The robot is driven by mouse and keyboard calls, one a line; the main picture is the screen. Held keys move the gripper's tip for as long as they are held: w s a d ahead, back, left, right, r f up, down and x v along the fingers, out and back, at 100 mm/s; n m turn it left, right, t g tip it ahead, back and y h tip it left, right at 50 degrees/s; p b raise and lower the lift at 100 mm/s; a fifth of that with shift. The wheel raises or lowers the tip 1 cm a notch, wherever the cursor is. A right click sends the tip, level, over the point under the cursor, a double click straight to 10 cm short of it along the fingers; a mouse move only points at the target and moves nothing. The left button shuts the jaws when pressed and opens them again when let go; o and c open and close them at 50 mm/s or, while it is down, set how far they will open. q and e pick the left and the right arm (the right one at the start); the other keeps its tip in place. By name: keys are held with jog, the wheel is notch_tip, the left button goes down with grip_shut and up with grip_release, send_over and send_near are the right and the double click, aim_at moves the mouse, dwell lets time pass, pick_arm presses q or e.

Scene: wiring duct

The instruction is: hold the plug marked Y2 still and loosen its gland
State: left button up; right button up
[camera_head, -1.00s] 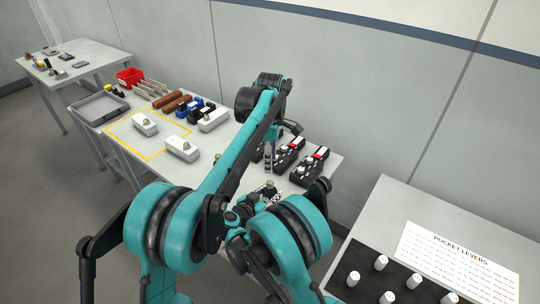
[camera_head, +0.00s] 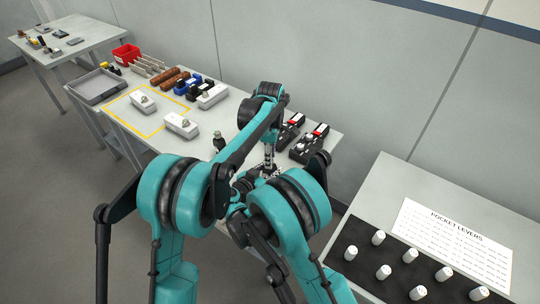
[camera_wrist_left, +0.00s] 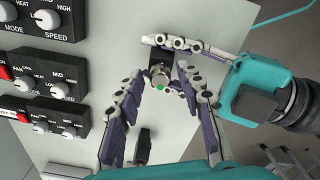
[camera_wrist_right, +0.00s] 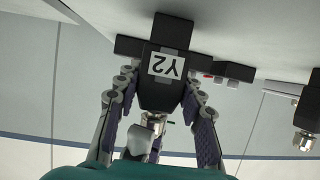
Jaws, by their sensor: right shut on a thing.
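The black plug (camera_wrist_right: 162,95) with a white Y2 label (camera_wrist_right: 167,65) fills the middle of the right wrist view. My right gripper (camera_wrist_right: 160,95) is shut on it, one finger on each side. Its silver gland (camera_wrist_right: 152,122) points toward that camera. In the left wrist view the gland (camera_wrist_left: 158,75) shows from above, with a green spot beside it. My left gripper (camera_wrist_left: 158,72) is open, its fingertips apart on either side of the gland; contact cannot be told. In the head view my left gripper (camera_head: 268,158) points down, and the right gripper is mostly hidden behind my arms.
Black control boxes with knobs (camera_wrist_left: 45,68) stand close by on the table. Another dark plug (camera_wrist_left: 143,147) stands near the left gripper. White boxes (camera_head: 181,125) and a grey tray (camera_head: 96,87) are farther left. A lever board (camera_head: 400,265) is at right.

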pick_arm(q)
grip_shut()
jog(key=n, duration=1.1)
jog(key=shift+o, duration=1.5)
grip_release()
jog(key=m, duration=1.1)
